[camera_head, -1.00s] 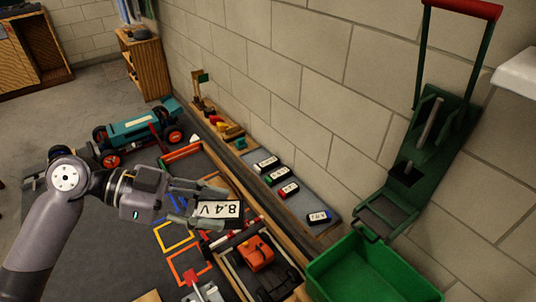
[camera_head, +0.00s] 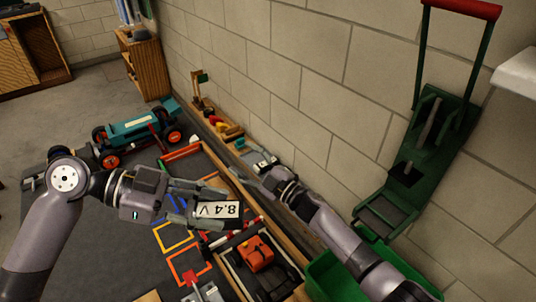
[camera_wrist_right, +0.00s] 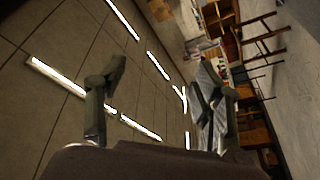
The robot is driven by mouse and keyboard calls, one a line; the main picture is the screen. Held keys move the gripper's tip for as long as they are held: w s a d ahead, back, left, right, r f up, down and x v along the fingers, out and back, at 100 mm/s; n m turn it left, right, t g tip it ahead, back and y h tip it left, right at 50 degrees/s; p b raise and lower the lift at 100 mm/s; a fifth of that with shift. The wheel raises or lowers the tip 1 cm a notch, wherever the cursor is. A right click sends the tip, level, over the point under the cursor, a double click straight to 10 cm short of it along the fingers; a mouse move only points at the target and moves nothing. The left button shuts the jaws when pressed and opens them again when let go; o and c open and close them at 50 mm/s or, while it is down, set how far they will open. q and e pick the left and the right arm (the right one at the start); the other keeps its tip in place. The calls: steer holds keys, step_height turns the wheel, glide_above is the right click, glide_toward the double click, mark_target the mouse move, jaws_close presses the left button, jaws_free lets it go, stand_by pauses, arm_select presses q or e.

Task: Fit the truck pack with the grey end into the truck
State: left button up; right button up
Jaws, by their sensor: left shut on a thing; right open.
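A pack with a white "8.4 V" label, upside down in the head view (camera_head: 219,209), is held in my left gripper (camera_head: 205,206), above the mat and frame. The colour of its ends is unclear. A teal vehicle with big orange-hubbed wheels (camera_head: 140,128) stands at the left. An orange vehicle (camera_head: 257,253) sits in a wooden frame below the held pack. I cannot tell which one is the truck. My right gripper (camera_head: 254,168) is near a small labelled pack (camera_head: 264,160) by the wall. In the right wrist view its fingers (camera_wrist_right: 160,95) are apart with nothing between them.
Coloured outlines, including an orange square (camera_head: 188,266), mark the dark mat. A green bin (camera_head: 325,277) is partly hidden by my right arm. A green lever press (camera_head: 420,150) stands against the brick wall. A wooden rack (camera_head: 215,122) stands along the wall.

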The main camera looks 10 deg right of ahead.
steer(key=s+a+r+n+g+y, duration=0.25)
steer(key=r+n, duration=0.25)
steer(key=r, duration=0.3)
steer(key=s+a+r+n+g+y, duration=0.2)
steer(key=r+n+g+y, duration=0.15)
steer(key=r+n, duration=0.3)
step_height(320, 180, up, 11)
steer(key=n+g+h, duration=1)
steer(key=n+g, duration=0.2)
steer(key=n, duration=0.8)
glide_above(241, 208)
steer(key=w+a, duration=0.1)
steer(key=a, duration=0.2)
steer(key=s+d+f+n+t+h, duration=0.1)
steer(key=d+n+t+h, duration=0.25)
steer(key=d+h, duration=0.35)
steer(key=shift+m+t+y, duration=0.4)
steer(key=shift+t+y, duration=0.05)
steer(key=shift+y, duration=0.05)
steer(key=x, duration=1.2)
steer(key=shift+s+d, duration=0.1)
steer(key=shift+d, duration=0.15)
